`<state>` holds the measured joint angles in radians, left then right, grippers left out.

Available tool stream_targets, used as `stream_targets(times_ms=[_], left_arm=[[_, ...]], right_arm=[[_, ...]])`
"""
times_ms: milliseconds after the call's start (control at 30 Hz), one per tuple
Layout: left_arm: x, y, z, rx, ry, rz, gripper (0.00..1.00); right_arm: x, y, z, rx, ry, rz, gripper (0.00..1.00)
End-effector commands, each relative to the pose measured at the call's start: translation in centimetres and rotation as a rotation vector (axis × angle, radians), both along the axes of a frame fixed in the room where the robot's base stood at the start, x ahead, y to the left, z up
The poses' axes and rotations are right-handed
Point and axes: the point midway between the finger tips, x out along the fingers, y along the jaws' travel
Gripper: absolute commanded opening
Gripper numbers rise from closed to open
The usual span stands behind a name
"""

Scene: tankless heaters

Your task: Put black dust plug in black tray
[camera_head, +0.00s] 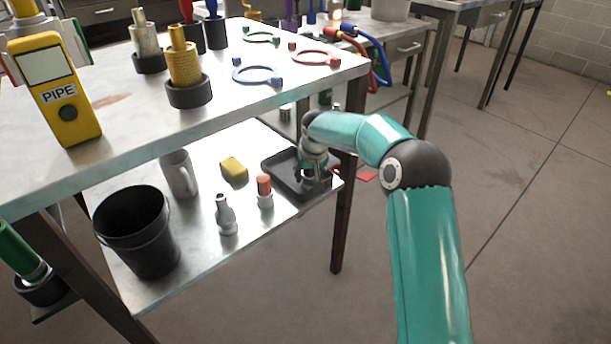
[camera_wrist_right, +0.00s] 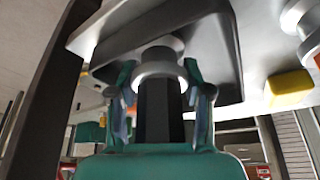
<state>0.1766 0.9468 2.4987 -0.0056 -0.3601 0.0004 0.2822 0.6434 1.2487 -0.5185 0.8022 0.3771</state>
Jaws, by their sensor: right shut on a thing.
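My right gripper (camera_head: 313,172) reaches down over the tray's right part. In the right wrist view its two fingers (camera_wrist_right: 160,105) are shut on the black dust plug (camera_wrist_right: 157,115), a dark body with a grey ringed end. The plug's ringed end points toward the tray; whether it touches the tray floor I cannot tell. In the head view the plug is mostly hidden by the gripper. My left gripper is not in view.
The upper tabletop (camera_head: 215,115) and a table leg (camera_head: 343,220) are close to my right arm.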

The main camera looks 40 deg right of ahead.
Motion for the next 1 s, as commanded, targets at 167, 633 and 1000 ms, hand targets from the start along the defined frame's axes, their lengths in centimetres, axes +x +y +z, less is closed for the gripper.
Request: stream_targets(times_ms=[167, 633, 1000], left_arm=[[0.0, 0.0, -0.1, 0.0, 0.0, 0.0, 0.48], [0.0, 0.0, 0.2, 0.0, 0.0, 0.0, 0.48], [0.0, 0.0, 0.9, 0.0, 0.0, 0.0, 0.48]], right_arm=[[0.0, 0.0, -0.2, 0.0, 0.0, 0.0, 0.66], [0.0, 0.1, 0.4, 0.0, -0.001, 0.001, 0.75], [-3.2, 1.5, 2.9, -0.001, 0.001, 0.003, 0.75]])
